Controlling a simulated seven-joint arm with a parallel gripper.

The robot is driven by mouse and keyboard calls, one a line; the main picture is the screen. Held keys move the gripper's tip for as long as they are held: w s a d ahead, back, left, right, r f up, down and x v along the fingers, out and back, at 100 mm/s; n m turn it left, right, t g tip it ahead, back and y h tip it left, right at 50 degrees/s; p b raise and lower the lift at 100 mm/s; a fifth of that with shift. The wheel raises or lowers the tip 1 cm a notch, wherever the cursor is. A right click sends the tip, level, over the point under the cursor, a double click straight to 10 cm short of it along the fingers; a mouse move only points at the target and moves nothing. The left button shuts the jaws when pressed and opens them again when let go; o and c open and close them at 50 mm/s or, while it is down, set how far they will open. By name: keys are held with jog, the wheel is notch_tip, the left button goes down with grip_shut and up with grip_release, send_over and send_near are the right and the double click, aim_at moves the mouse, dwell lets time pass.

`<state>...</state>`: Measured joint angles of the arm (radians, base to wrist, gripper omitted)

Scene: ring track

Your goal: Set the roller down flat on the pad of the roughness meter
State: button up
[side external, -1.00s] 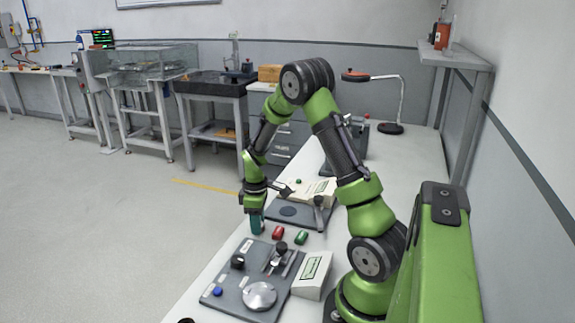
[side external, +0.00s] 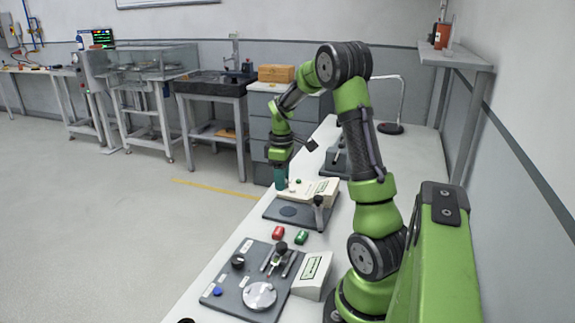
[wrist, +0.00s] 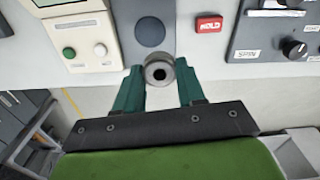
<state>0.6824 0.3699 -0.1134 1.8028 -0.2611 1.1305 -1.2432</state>
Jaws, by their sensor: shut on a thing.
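The roller (wrist: 158,71) is a short grey metal cylinder with a dark central hole. My gripper (wrist: 160,78) is shut on it with teal fingers, one on each side, and its holed end faces the wrist camera. The dark plate (side external: 270,211) with a cream box (side external: 322,192) appears to be the roughness meter. Its round dark pad (side external: 288,211) is bare; the pad also shows in the wrist view (wrist: 150,31), just above the roller in the picture. In the side view my gripper (side external: 281,187) is raised near the plate's far left part; the roller cannot be made out there.
A red block (side external: 278,232), marked HOLD in the wrist view (wrist: 209,25), and a green block (side external: 301,237) lie between the two instruments. A nearer instrument plate (side external: 232,280) carries a silver disc (side external: 259,296) and knobs. A small post (side external: 318,208) stands beside the pad.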

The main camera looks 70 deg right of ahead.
aim_at(288, 212)
jog(key=shift+n, duration=0.4)
jog(key=f, duration=0.3)
jog(key=d+f, duration=0.1)
jog(key=f, duration=0.2)
jog(key=s+f, duration=0.1)
jog(key=f, duration=0.2)
jog(key=shift+d+f, duration=0.15)
jog(key=shift+d, duration=0.2)
jog(key=shift+f, duration=0.15)
jog(key=o, duration=1.1)
